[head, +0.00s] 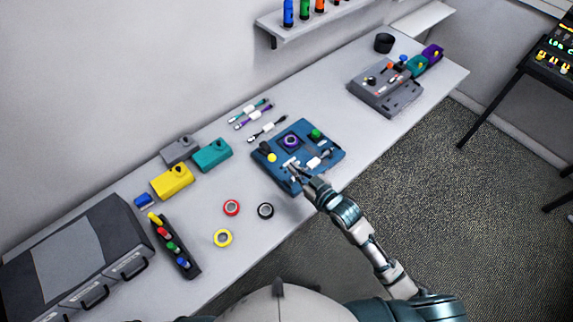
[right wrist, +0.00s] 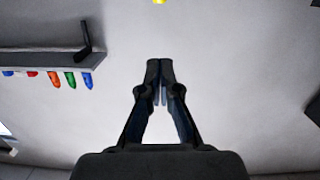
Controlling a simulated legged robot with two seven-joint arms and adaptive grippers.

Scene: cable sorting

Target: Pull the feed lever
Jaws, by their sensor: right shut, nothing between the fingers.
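A blue panel (head: 262,168) lies on the table. It carries a purple ring piece (head: 291,141), a green knob (head: 315,134), a yellow knob (head: 271,158) and small pale fittings (head: 313,162). I cannot tell which part is the feed lever. My right gripper (head: 298,173) is over the panel's near edge, close to a pale fitting. I cannot tell whether it touches it. In the right wrist view its fingers (right wrist: 160,66) are together and empty, with the wall behind them. My left gripper is not in view.
A grey device (head: 387,98) sits further right on the table (head: 235,265). Yellow (head: 172,182), teal (head: 213,155) and grey blocks stand to the left. A grey case (head: 112,230) fills the left end.

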